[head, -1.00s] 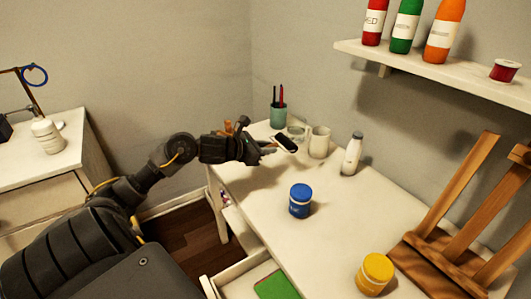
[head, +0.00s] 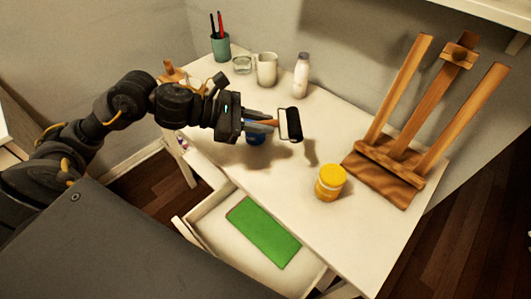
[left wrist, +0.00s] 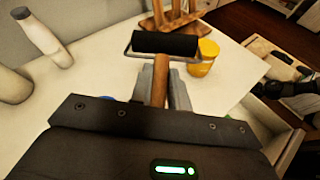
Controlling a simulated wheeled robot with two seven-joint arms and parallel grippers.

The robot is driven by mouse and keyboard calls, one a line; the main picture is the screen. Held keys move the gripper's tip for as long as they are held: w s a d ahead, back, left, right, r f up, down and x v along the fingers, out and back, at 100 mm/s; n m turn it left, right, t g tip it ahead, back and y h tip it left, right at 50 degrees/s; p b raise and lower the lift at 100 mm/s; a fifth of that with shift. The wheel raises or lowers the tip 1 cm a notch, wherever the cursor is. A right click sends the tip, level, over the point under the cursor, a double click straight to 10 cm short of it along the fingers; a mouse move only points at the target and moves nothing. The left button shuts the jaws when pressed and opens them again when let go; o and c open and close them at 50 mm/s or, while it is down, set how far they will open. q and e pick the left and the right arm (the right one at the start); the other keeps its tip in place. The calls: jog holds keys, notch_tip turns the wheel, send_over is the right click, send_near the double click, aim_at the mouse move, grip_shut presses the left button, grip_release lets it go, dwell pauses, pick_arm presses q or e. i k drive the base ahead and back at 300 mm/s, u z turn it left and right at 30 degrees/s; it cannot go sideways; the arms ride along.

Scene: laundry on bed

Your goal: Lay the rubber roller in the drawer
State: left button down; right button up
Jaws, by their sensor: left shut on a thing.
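The rubber roller (head: 291,124) has a black cylinder, a wire frame and a wooden handle. My left gripper (head: 259,122) is shut on its handle and holds it above the white desk. In the left wrist view the roller (left wrist: 165,43) points away from the gripper (left wrist: 163,85). The drawer (head: 205,217) is pulled open at the desk's front, below and in front of the gripper. A flat green item (head: 263,232) lies inside it, with bare floor around it. My right gripper does not show in the head view.
A blue jar (head: 256,138) is partly hidden under the gripper. A yellow jar (head: 330,182) and a wooden easel (head: 400,150) stand to the right. A white bottle (head: 301,75), a mug (head: 266,69), a glass (head: 242,64) and a pen cup (head: 220,46) stand at the back.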

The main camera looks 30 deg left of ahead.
aim_at(267, 257)
jog(key=k, duration=1)
jog(key=z, duration=3.2)
jog(key=k, duration=1.75)
jog(key=u, duration=1.5)
jog(key=i, duration=0.5)
jog(key=u, duration=0.1)
